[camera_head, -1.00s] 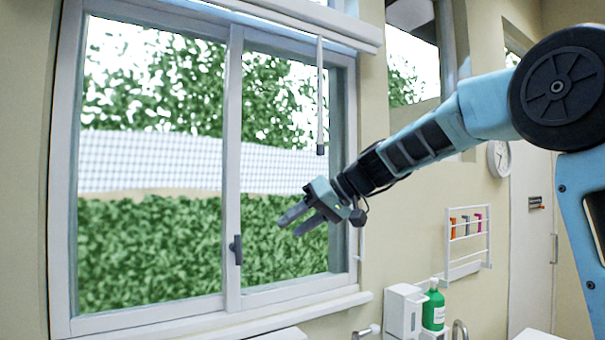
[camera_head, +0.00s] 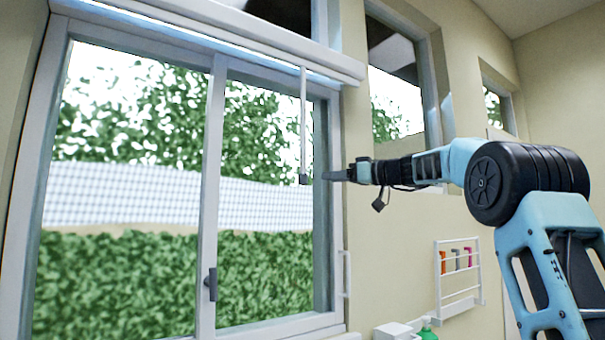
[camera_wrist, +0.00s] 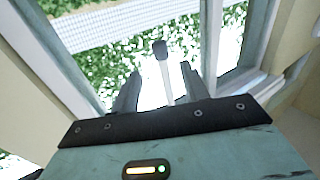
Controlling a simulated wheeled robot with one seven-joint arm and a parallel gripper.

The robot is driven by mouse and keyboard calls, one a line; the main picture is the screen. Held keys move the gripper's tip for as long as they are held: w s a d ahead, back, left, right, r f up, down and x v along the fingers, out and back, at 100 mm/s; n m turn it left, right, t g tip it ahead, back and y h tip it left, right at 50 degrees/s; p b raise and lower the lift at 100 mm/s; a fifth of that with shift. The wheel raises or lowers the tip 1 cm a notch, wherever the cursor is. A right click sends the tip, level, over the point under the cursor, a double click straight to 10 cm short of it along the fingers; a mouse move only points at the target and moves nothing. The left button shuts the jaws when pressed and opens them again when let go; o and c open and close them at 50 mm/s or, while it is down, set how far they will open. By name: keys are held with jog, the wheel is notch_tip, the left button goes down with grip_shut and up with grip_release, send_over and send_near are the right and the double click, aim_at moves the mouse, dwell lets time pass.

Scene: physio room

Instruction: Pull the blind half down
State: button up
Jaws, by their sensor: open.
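The blind (camera_head: 225,30) is rolled up in its white housing along the top of the window. A thin grey pull wand (camera_head: 303,120) hangs from it and ends in a dark knob (camera_head: 303,179). My gripper (camera_head: 326,175) is level with the knob, just to its right in the head view. In the wrist view the open fingers (camera_wrist: 168,92) stand on either side of the wand (camera_wrist: 167,80), with the dark knob (camera_wrist: 159,47) showing beyond the fingertips. I cannot tell whether a finger touches the wand.
The sliding window (camera_head: 212,200) has a dark latch (camera_head: 211,284) on its middle frame. A wall rack (camera_head: 458,278) with coloured items and a green bottle (camera_head: 427,333) are at the lower right.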

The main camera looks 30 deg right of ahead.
aim_at(303, 181)
jog(key=p+x, duration=0.5)
jog(key=x, duration=0.4)
jog(key=shift+w+a+r, duration=0.1)
jog(key=shift+w+a+p, duration=0.3)
jog(key=shift+w+p, duration=0.1)
jog(key=shift+w, duration=0.15)
jog(key=shift+f, duration=0.25)
grip_shut()
